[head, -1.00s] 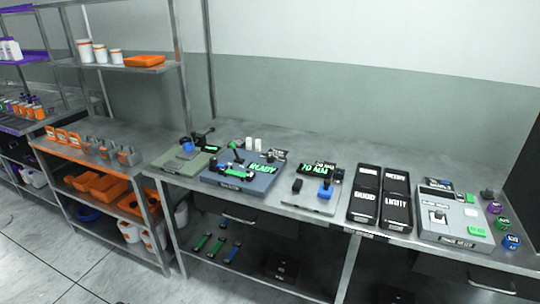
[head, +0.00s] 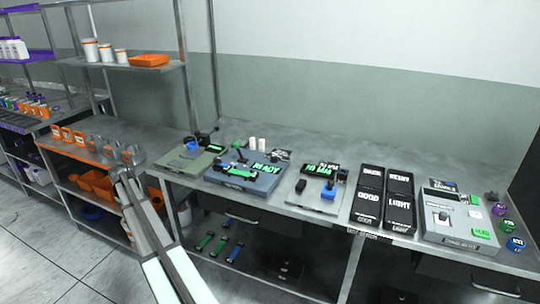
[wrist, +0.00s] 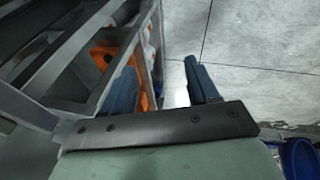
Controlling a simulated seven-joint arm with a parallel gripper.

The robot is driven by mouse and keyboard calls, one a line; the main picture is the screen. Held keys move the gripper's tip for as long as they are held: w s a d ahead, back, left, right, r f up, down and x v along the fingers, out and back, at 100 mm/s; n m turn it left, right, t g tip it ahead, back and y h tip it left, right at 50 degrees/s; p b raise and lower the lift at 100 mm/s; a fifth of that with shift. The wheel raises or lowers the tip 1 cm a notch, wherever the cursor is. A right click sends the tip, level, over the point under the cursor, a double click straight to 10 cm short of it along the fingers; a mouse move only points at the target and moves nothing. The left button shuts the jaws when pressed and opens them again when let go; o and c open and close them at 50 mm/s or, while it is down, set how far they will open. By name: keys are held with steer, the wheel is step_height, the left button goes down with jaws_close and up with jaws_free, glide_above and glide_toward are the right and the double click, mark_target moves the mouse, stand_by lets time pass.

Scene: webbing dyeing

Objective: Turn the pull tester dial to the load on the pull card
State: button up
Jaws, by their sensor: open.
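My gripper (head: 125,158) reaches in from the bottom of the head view, in front of the orange shelf unit and left of the workbench. In the wrist view its two dark fingers (wrist: 160,85) are apart with nothing between them, above floor and shelving. On the bench, a blue-based device (head: 238,178) has a lit READY display and dark levers; it may be the pull tester. A grey box at the right (head: 464,222) has a dark knob (head: 444,215) and a green button. The small labels are unreadable, so I cannot tell which is the tester, its setting or the pull card.
A green-based device (head: 183,160) and a pale plate with a blue part (head: 317,193) flank the blue device. Black trays (head: 383,200) marked GOOD and LIGHT lie to their right. Coloured pucks (head: 507,224) sit at the right edge.

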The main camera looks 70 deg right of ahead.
steer(key=shift+m+h, duration=0.3)
steer(key=shift+m, duration=0.6)
steer(key=s+d+r, duration=0.2)
steer(key=d+r, duration=0.3)
steer(key=d, duration=0.1)
steer(key=s+d+r, duration=0.3)
steer(key=d+r, duration=0.2)
steer(key=d, duration=0.1)
steer(key=s+d+r, duration=0.2)
steer(key=d+r, duration=0.3)
steer(key=d, duration=0.1)
steer(key=shift+s+d+r, duration=0.2)
steer(key=shift+s+d, duration=0.1)
steer(key=shift+s, duration=0.1)
steer(key=s+d+r+m+g+y, duration=0.1)
steer(key=s+d+r+m, duration=0.15)
steer(key=s+d, duration=0.55)
steer(key=s+d+r+m+g, duration=0.1)
steer(key=s+d+r, duration=0.2)
steer(key=s+d, duration=0.55)
step_height(320, 180, up, 5)
steer(key=m+y, duration=0.2)
steer(key=m, duration=0.2)
glide_above(274, 156)
steer(key=shift+n+g, duration=0.25)
steer(key=shift+g, duration=0.15)
step_height(274, 156, down, 13)
steer(key=shift+a+r, duration=0.1)
steer(key=shift+r, duration=0.05)
steer(key=shift+c, duration=0.4)
